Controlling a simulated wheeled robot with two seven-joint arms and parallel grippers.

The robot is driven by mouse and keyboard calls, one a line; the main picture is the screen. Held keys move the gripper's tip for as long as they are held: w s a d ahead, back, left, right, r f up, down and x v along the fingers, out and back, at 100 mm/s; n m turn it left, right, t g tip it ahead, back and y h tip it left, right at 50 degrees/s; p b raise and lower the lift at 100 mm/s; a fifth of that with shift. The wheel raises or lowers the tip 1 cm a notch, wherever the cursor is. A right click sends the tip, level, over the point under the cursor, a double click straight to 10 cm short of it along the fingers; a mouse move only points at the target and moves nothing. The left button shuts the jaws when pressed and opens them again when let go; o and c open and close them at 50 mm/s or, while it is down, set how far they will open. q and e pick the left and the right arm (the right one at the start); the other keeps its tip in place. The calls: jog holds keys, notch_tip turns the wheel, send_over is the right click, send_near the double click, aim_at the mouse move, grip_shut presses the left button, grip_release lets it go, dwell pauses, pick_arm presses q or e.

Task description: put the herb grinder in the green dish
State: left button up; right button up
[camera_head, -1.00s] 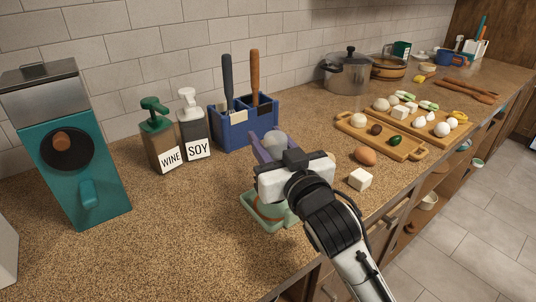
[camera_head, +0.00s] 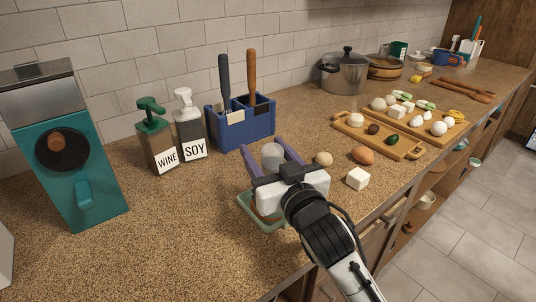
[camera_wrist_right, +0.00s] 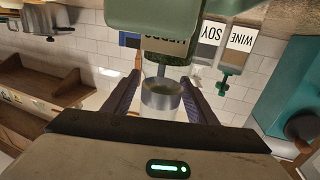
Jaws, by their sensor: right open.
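The herb grinder shows its rounded silver top (camera_head: 271,155) between the purple fingers of my right gripper (camera_head: 263,152). In the right wrist view, its silver cap and clear neck (camera_wrist_right: 161,95) stand between the spread fingers (camera_wrist_right: 160,88), with gaps at both sides. Its dark-lettered label is partly hidden behind the green dish (camera_wrist_right: 155,15). In the head view the green dish (camera_head: 247,213) lies on the counter directly below the gripper. The grinder appears upright in the dish, but its base is hidden. My left gripper is not in view.
Wine (camera_head: 157,138) and soy (camera_head: 189,127) bottles and a blue utensil holder (camera_head: 242,127) stand behind. A white cube (camera_head: 357,179), brown egg (camera_head: 362,156) and cutting boards (camera_head: 360,139) lie right. A teal machine (camera_head: 70,160) stands left.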

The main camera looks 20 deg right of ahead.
jog(key=s+d+b, duration=0.1)
jog(key=s, duration=1.1)
jog(key=shift+r, duration=0.15)
